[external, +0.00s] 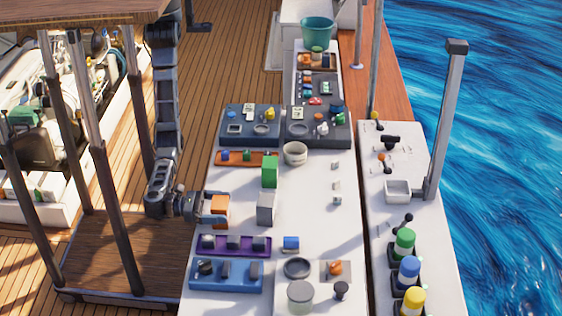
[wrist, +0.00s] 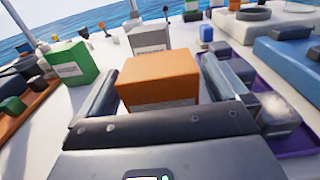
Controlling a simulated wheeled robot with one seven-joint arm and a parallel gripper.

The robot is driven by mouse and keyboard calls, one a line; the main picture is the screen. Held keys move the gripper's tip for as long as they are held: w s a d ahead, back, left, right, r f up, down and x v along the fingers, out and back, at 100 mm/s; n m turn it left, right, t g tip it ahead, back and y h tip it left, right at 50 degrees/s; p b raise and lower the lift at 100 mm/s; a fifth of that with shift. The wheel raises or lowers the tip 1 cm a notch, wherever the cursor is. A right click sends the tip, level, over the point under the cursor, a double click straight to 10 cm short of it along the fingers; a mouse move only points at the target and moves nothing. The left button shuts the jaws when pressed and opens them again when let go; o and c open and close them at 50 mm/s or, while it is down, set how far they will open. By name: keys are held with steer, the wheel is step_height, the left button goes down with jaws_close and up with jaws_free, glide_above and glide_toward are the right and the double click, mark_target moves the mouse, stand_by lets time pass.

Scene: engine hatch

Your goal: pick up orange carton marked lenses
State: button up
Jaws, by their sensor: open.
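The orange carton (wrist: 158,77) stands on the white worktop, with a pale label low on its near face; the label's text is too small to read. In the external view the orange carton (external: 219,205) is at the worktop's left side. My gripper (wrist: 160,85) is open, with one finger on each side of the carton. In the external view my gripper (external: 216,208) reaches in from the left around the carton. I cannot tell whether the fingers touch it.
A green carton (external: 269,171) and a grey carton (external: 266,209) stand just beyond. A purple tray (external: 262,252) and a blue tray (external: 225,287) lie in front; an orange-brown tray (external: 261,159) lies behind.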

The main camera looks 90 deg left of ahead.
steer(key=shift+w, duration=0.15)
steer(key=c, duration=1)
steer(key=shift+c, duration=0.5)
steer(key=shift+r, duration=0.1)
